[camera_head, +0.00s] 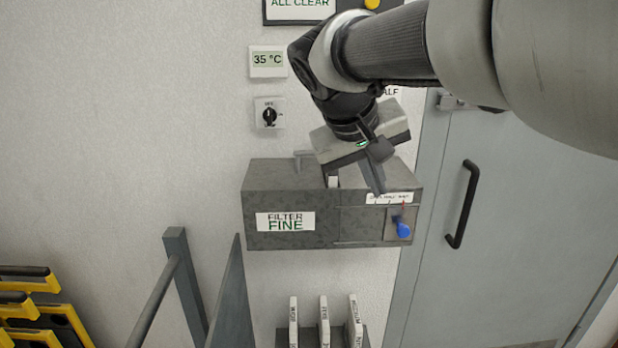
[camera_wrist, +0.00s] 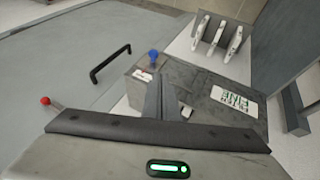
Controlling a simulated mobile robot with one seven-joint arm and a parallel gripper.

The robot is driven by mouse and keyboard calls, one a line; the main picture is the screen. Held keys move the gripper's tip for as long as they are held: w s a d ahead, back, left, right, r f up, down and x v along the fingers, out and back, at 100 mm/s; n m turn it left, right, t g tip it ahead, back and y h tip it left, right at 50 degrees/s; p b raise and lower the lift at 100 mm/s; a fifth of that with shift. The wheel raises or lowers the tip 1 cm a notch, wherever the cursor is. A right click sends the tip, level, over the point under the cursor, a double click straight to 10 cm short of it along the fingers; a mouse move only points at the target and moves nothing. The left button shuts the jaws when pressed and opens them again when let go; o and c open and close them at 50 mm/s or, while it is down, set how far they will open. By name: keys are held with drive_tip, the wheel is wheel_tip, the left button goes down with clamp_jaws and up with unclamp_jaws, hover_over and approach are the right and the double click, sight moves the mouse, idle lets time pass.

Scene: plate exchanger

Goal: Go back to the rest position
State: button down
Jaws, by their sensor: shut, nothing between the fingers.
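My gripper (camera_head: 352,184) is shut and empty. In the head view it points down at the top of a grey wall box labelled "FILTER FINE" (camera_head: 333,238). Whether the fingertips touch the box cannot be told. The box has a blue knob (camera_head: 403,227) at its front right and a small scale plate above the knob. A white piece (camera_head: 333,182) shows at the box top beside the fingers. In the wrist view the shut fingers (camera_wrist: 166,92) lie in front of the box (camera_wrist: 205,110), with the blue knob (camera_wrist: 153,55) beyond.
A grey door with a black handle (camera_head: 462,204) is on the right. A 35 °C display (camera_head: 267,61) and a rotary switch (camera_head: 269,113) are on the wall. Several upright labelled plates (camera_head: 324,320) stand below the box. Grey rails (camera_head: 186,280) and yellow-black items (camera_head: 35,305) are at lower left.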

drive_tip(key=s+y+p, duration=0.4)
drive_tip(key=s+p, duration=0.5)
drive_tip(key=s, duration=0.9)
drive_tip(key=shift+d+f+m+t+y, duration=0.25)
drive_tip(key=shift+f+m+t+y, duration=0.05)
drive_tip(key=shift+f, duration=0.1)
